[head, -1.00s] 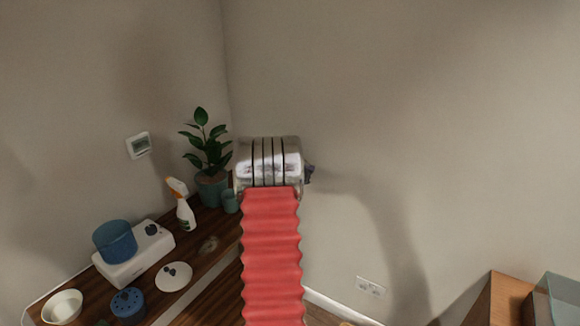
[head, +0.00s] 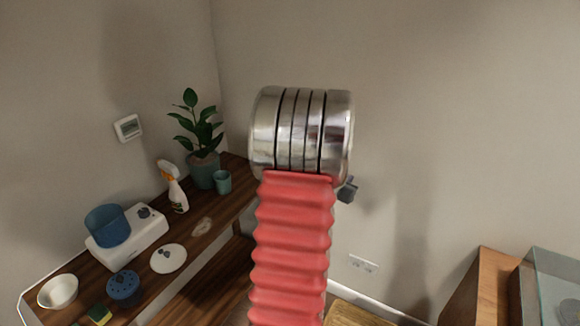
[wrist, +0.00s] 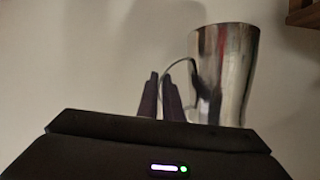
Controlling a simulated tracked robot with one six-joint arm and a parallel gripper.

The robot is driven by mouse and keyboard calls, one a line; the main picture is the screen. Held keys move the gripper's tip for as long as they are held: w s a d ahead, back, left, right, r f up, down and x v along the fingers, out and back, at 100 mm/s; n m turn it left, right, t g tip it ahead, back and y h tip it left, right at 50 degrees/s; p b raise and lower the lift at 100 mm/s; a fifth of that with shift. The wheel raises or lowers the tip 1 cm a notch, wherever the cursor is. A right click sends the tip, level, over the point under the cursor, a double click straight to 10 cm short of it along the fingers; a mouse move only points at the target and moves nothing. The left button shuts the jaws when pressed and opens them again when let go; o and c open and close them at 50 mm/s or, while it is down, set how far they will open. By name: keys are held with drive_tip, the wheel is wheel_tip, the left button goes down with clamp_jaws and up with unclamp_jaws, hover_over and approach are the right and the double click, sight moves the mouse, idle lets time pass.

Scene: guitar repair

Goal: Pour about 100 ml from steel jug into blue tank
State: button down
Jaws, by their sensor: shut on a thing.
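The steel jug (wrist: 225,70) is in the wrist view, upright or nearly so, with its handle towards my gripper. My gripper (wrist: 162,92) is shut on the jug's handle and holds it in front of a plain wall. The head view does not show the jug; my own arm hides most of that area. The blue tank (head: 104,226) is in the head view at left, an open round blue vessel on a white base unit. Its contents cannot be seen. The gripper is well apart from it.
The wooden bench (head: 205,250) along the left wall holds a potted plant (head: 200,140), teal cup (head: 222,181), spray bottle (head: 174,187), white lid (head: 168,258), blue perforated pot (head: 123,288), white bowl (head: 58,291) and sponge (head: 100,314). A glass case (head: 550,290) stands at right.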

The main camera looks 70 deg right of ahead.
drive_tip(key=s+a+f, duration=0.1)
drive_tip(key=s+a, duration=0.4)
drive_tip(key=a, duration=0.3)
drive_tip(key=shift+a+f, duration=0.15)
drive_tip(key=shift+f, duration=0.1)
drive_tip(key=shift+s, duration=0.15)
